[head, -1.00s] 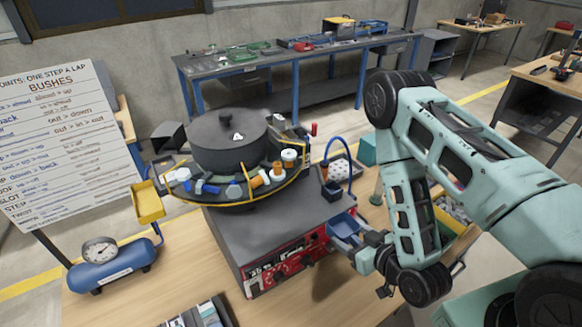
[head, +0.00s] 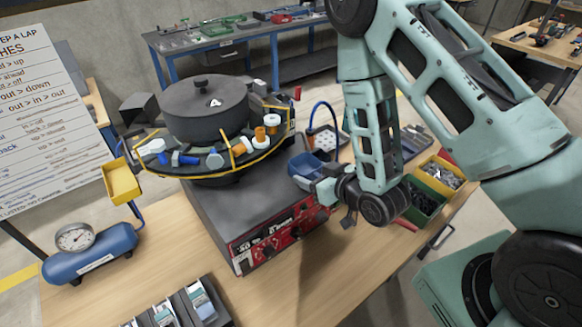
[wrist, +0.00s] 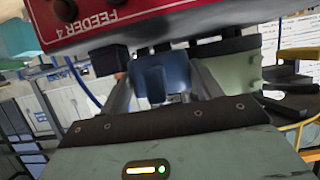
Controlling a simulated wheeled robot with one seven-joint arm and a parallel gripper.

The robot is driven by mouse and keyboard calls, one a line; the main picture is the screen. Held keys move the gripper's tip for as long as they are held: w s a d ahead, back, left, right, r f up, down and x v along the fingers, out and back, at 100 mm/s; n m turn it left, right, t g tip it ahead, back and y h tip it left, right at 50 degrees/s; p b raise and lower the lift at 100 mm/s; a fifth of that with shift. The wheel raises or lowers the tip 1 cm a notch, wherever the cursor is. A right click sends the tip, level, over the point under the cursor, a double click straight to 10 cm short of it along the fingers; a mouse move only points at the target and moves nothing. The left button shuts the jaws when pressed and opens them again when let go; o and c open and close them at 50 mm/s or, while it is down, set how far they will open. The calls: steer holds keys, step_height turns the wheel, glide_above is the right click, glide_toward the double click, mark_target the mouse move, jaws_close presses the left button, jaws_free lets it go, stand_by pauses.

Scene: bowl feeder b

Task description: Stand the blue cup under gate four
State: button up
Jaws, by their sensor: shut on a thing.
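The blue cup (head: 307,164) is in the air just right of the feeder's grey base, with its open top showing in the head view. It also shows between the fingers in the wrist view (wrist: 165,76). My gripper (head: 323,183) is shut on it. The dark bowl feeder (head: 205,112) stands left of the cup, with several coloured parts along its yellow-edged track. The red panel (wrist: 130,17) reads FEEDER 4, upside down in the wrist view. I cannot tell which part of the track is gate four.
A yellow tray (head: 122,182) projects at the feeder's left. A blue air tank (head: 95,255) stands at the front left, a rack of parts (head: 185,305) at the front. Green and yellow bins (head: 428,200) sit right of my wrist. Bench between the rack and bins is bare.

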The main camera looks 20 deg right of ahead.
mark_target(298, 161)
steer(key=shift+b+x, duration=0.9)
steer(key=shift+b, duration=0.35)
steer(key=w, duration=0.2)
steer(key=w+a+r+p, duration=0.1)
steer(key=w+p, duration=0.1)
steer(key=w+a+p, duration=0.1)
steer(key=w, duration=0.1)
steer(key=w+p, duration=0.1)
steer(key=shift+w+a+r, duration=0.1)
steer(key=shift+w+a, duration=0.2)
steer(key=shift+s+d+f+p, duration=0.1)
steer(key=shift+s+f+p, duration=0.05)
steer(key=shift+f+p, duration=0.2)
steer(key=shift+f, duration=0.2)
steer(key=shift+f+b, duration=0.6)
steer(key=shift+b, duration=0.3)
steer(key=o, duration=1.4)
steer(key=shift+c, duration=0.2)
